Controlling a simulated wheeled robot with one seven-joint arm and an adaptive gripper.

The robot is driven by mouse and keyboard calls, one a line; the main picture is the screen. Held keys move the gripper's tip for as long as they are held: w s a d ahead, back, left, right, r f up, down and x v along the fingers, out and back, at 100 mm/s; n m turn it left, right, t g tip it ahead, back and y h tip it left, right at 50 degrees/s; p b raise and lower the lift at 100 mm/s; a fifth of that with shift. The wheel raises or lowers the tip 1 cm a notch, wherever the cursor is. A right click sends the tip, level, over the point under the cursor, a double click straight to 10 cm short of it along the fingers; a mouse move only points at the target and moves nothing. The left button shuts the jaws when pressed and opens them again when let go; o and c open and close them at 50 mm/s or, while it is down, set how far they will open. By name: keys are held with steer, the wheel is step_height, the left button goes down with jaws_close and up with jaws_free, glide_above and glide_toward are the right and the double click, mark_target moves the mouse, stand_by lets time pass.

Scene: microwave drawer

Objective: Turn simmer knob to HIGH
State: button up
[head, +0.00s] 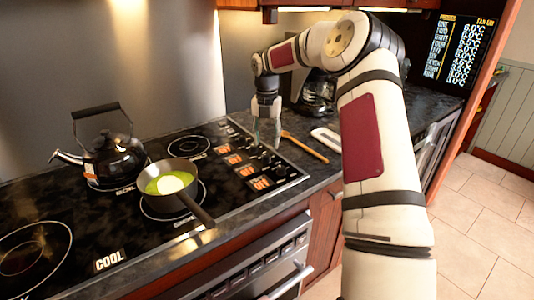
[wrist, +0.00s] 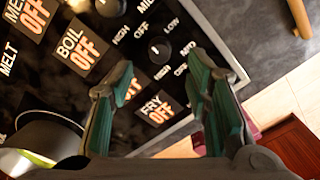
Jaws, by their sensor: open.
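The stove's control panel shows in the wrist view, with several orange OFF displays and round dark knobs. One knob (wrist: 160,50) lies just beyond and between my fingertips, with HIGH, OFF, LOW and MED printed around it. Displays reading BOIL (wrist: 80,48) and FRY (wrist: 157,108) are legible; the label of the display between them is hidden by my left finger, so I cannot tell which knob is simmer. My gripper (wrist: 163,70) is open and empty, its fingers spread above the panel. In the head view my gripper (head: 268,138) points down over the knob area at the stove's right.
A pan (head: 175,180) with yellow-green contents sits on a burner, its handle toward the front. A kettle (head: 108,150) stands behind it. A wooden spoon (head: 305,146) and a white item (head: 328,138) lie right of the stove. A coffee maker (head: 315,92) stands behind.

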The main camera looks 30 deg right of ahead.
mark_target(267, 156)
steer(key=shift+f, duration=3.15)
jaws_close()
